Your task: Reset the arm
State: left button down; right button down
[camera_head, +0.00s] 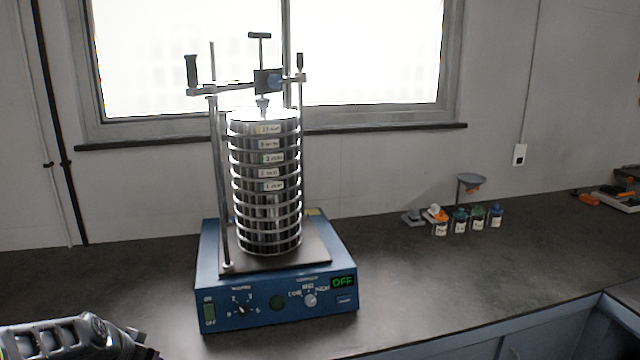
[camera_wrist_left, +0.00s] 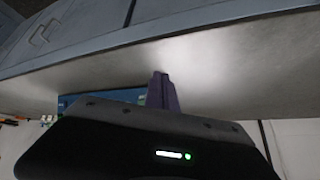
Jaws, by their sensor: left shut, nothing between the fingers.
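The sieve shaker (camera_head: 277,290) stands on the dark bench, with a blue base and a stack of round metal sieves (camera_head: 265,185) clamped between two rods. Its display reads OFF. Part of my left arm shows at the lower left of the head view, with the fingers out of that frame. In the left wrist view my left gripper (camera_wrist_left: 163,90) has its fingers together and empty. A piece of the shaker's blue base (camera_wrist_left: 80,100) shows behind it in that view. My right gripper is in neither view.
Several small bottles (camera_head: 460,222) and a dish on a stand (camera_head: 471,183) are at the back right of the bench (camera_head: 420,280). Orange-and-grey items (camera_head: 615,198) lie at the far right.

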pick_arm(q)
jog(key=s+d+f+n+g+h, duration=0.1)
jog(key=s+d+f+n, duration=0.25)
jog(key=d+f, duration=0.6)
jog(key=s+d+f+n+g+h, duration=0.15)
jog(key=s+d+f, duration=0.35)
jog(key=d+f, duration=0.5)
jog(key=s+d+f+g, duration=0.1)
jog(key=s+d+f, duration=0.2)
jog(key=s+d, duration=0.2)
jog(key=s+d+f+g, duration=0.1)
jog(key=s+d+f, duration=0.2)
jog(key=s+d, duration=0.2)
jog(key=s+d+f+m+g+h, duration=0.1)
jog(key=s+d, duration=0.4)
jog(key=s, duration=0.5)
notch_tip(320, 180, down, 3)
jog(key=shift+s+r+g, duration=0.15)
jog(key=shift+s+g, duration=0.15)
jog(key=shift+g, duration=0.25)
